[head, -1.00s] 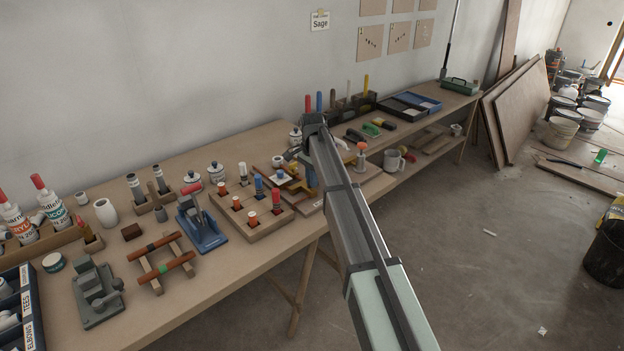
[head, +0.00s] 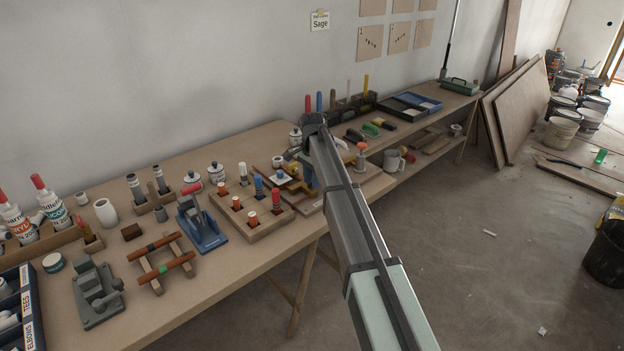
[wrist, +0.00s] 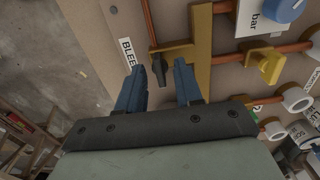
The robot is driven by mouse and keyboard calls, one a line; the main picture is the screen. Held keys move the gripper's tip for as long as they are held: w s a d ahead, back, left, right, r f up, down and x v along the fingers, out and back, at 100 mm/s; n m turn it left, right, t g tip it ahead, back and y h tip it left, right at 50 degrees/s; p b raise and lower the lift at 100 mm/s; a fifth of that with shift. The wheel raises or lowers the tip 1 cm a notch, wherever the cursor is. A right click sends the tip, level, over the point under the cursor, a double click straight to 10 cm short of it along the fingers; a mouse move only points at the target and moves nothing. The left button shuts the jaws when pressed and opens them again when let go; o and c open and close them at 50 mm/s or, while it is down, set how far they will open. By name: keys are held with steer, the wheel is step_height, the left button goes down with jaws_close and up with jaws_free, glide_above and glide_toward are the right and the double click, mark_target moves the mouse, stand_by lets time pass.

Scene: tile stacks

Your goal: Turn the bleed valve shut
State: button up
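The bleed valve's small dark handle (wrist: 158,70) shows in the wrist view on a brass-coloured bracket, beside a white label (wrist: 128,52) reading "BLEE", its end hidden. My gripper (wrist: 159,80) has two blue fingers spread apart. The handle lies between the fingertips in the picture, with a visible gap on each side. I cannot tell how far the fingertips are above the board. In the head view my gripper (head: 309,176) is over the pipe board (head: 345,190), partly hidden by my arm. The valve handle cannot be made out there.
In the wrist view, copper pipes, a yellow handle (wrist: 268,66), a blue knob (wrist: 284,8) and white pipe ends (wrist: 296,98) lie right of the valve. In the head view, a wooden block with coloured pegs (head: 265,226) stands left of the board. A mug (head: 392,161) stands right.

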step_height(320, 180, up, 14)
stand_by(0.6)
steer(key=shift+f, duration=0.15)
steer(key=s+d+f+g+y, duration=0.1)
steer(key=s+d+f, duration=0.4)
steer(key=s+f, duration=0.7)
steer(key=s+d+f+n+g, duration=0.15)
steer(key=s+d+f, duration=0.5)
steer(key=f, duration=0.95)
steer(key=s+d+f+g+y, duration=0.15)
steer(key=s+d+f, duration=0.25)
steer(key=s+f, duration=0.9)
steer(key=s+d+f+n+g, duration=0.1)
steer(key=s+d+f+n, duration=0.1)
steer(key=s+f, duration=0.4)
steer(key=s+d+f+n+g+h, duration=0.1)
steer(key=s+d+f+n, duration=0.2)
steer(key=s, duration=1.2)
steer(key=s+d+f+n+h, duration=0.1)
steer(key=s+d+f+n, duration=0.1)
steer(key=s+f, duration=0.8)
steer(key=shift+s+d+n+g, duration=0.35)
steer(key=shift+s+d+g, duration=0.1)
steer(key=shift+s, duration=0.3)
steer(key=shift+h, duration=0.25)
